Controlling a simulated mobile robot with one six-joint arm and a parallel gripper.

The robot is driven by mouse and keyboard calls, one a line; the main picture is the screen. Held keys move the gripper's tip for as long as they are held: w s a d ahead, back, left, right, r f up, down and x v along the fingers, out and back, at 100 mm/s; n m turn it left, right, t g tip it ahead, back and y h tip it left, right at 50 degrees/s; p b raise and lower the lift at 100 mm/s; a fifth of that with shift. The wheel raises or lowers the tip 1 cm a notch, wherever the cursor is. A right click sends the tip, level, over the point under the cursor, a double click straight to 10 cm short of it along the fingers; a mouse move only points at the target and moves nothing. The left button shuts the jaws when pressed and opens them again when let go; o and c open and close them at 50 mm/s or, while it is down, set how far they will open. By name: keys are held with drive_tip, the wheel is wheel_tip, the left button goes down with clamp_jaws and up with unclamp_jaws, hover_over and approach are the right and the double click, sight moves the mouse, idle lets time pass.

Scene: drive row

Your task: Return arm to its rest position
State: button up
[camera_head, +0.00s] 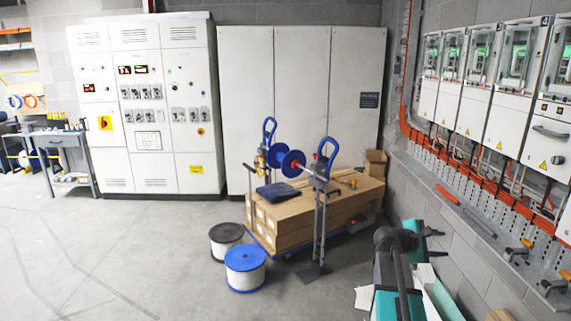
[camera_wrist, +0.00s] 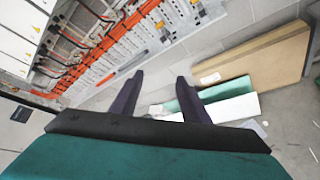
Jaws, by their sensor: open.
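My gripper (camera_wrist: 160,92) shows in the wrist view with its two dark fingers apart and nothing between them. In the head view my teal and dark arm (camera_head: 398,265) stands at the lower right, beside the right wall. My gripper (camera_head: 436,243) is partly visible there at the arm's right side, near the wall under the ledge. No object is held.
A row of drive cabinets (camera_head: 480,85) hangs on the right wall above a ledge (camera_head: 470,215) with loose tools. A cart with cardboard boxes (camera_head: 330,215) and a reel stand (camera_head: 320,220) is left of my arm. Spools (camera_head: 245,270) stand on the floor.

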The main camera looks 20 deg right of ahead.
drive_tip(key=s+a+f+y, duration=0.1)
drive_tip(key=a+f+y, duration=0.1)
drive_tip(key=a+f, duration=0.85)
drive_tip(key=s+a+f+n+y, duration=0.15)
drive_tip(key=a+f, duration=0.55)
drive_tip(key=f, duration=0.7)
drive_tip(key=s+a+f+y, duration=0.1)
drive_tip(key=a+f+y, duration=0.2)
drive_tip(key=a+f, duration=0.75)
drive_tip(key=s+a+f+m+g+y, duration=0.3)
drive_tip(key=s+a+f+m, duration=0.2)
drive_tip(key=s+a+f, duration=0.4)
drive_tip(key=s+a+f+m+g+y, duration=0.4)
drive_tip(key=s+a+f, duration=0.5)
drive_tip(key=s+a, duration=0.6)
drive_tip(key=s+m, duration=0.1)
drive_tip(key=s, duration=0.3)
drive_tip(key=shift+s+a+f+m, duration=0.2)
drive_tip(key=shift+s+m, duration=0.15)
drive_tip(key=shift+s, duration=0.05)
drive_tip(key=shift+y, duration=0.25)
drive_tip(key=shift+c, duration=1.4)
